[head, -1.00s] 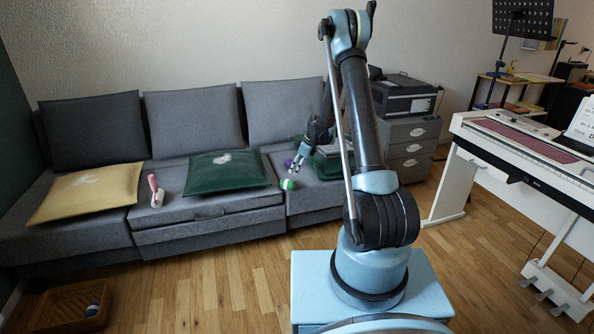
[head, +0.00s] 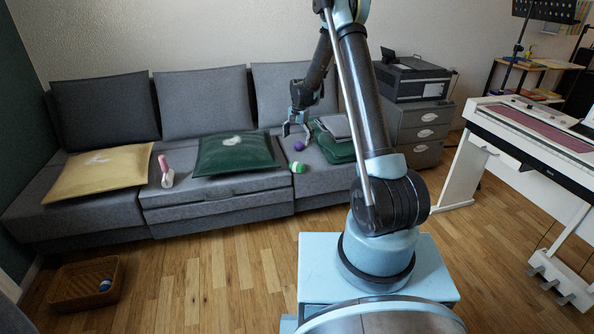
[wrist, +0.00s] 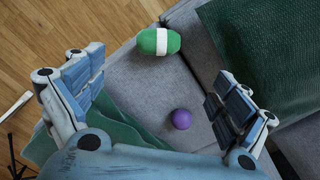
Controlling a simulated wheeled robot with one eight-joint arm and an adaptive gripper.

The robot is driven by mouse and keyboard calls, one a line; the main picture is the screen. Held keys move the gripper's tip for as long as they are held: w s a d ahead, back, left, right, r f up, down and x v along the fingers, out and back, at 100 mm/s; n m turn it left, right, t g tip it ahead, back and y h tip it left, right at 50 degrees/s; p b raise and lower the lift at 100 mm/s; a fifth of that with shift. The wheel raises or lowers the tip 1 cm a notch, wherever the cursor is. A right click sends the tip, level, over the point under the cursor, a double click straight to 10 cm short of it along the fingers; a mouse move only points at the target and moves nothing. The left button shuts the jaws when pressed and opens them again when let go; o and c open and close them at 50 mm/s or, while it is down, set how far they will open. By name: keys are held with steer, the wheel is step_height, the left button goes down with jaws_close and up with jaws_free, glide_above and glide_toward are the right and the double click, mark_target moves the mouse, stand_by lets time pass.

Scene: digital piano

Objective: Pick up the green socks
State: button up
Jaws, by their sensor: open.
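The green socks, a rolled green bundle with a white band (head: 297,167), lie on the right seat of the grey sofa, near its front edge. In the wrist view the green socks (wrist: 159,42) lie beyond my fingertips, at the upper middle. My gripper (head: 295,129) is open and empty above the sofa seat, behind the socks. Its two fingers also show in the wrist view (wrist: 160,95), spread wide on either side. A purple ball (wrist: 181,119) lies on the seat between the fingers, closer to the palm than the socks.
A dark green cushion (head: 235,153) lies left of the socks. Folded green cloth (head: 335,146) lies to the right, behind my arm. A pink and white object (head: 165,170) and a yellow cushion (head: 98,172) are further left. A wicker basket (head: 70,287) stands on the floor.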

mark_target(296, 164)
steer(key=f+n, duration=0.1)
steer(key=f, duration=0.7)
steer(key=f+n, duration=0.1)
steer(key=f, duration=0.7)
steer(key=shift+w+a+f+h, duration=0.15)
steer(key=shift+a+h, duration=0.05)
steer(key=shift+h, duration=0.1)
steer(key=shift+c, duration=0.3)
steer(key=c, duration=1)
